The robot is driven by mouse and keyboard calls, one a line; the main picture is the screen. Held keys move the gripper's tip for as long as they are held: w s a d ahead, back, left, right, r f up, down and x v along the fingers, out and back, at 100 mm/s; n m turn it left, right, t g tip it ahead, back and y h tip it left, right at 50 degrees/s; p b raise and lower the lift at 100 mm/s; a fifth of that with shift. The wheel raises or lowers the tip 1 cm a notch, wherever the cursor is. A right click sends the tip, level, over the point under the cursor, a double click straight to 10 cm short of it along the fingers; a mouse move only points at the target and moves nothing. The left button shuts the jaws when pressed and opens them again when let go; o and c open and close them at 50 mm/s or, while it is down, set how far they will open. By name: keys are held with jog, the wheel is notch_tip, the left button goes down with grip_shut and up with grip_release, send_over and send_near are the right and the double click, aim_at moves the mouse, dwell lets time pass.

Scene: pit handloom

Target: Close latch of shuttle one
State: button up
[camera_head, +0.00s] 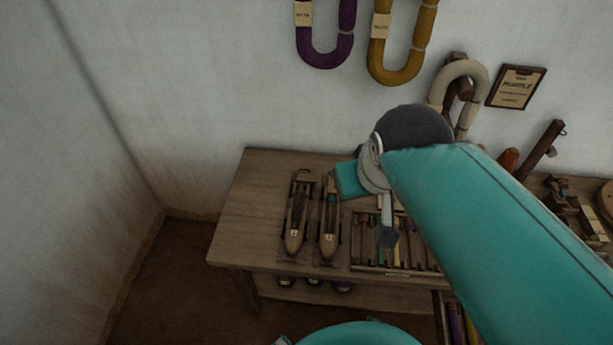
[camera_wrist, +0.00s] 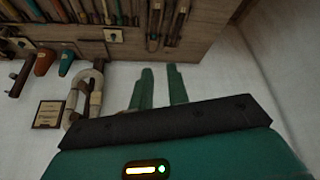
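Two wooden shuttles lie side by side at the left of the bench in the head view. The left shuttle (camera_head: 296,222) and the right shuttle (camera_head: 329,226) each carry a small pale label, with the numbers too small to read surely. Their latches are too small to tell open or shut. Both also show at the top of the wrist view, the left one as the right-hand one (camera_wrist: 178,22). My gripper (camera_wrist: 160,72) is open and empty, its two teal fingers apart, clear of the shuttles. In the head view my arm mostly hides it.
The wooden bench (camera_head: 240,215) stands against a pale wall. A slotted tray (camera_head: 365,262) lies right of the shuttles, partly behind my arm. Purple (camera_head: 326,55), ochre (camera_head: 400,72) and cream (camera_head: 462,72) yarn hanks hang above, beside a framed plaque (camera_head: 516,87). The bench's left end is clear.

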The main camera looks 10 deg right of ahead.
jog(key=w+n+g, duration=0.1)
jog(key=w+n, duration=0.3)
jog(key=w, duration=0.8)
jog(key=n+g, duration=0.4)
jog(key=n, duration=0.6)
send_over(302, 177)
notch_tip(302, 177, down, 27)
notch_tip(302, 177, down, 14)
jog(key=shift+f, duration=0.1)
jog(key=shift+c, duration=0.5)
grip_shut()
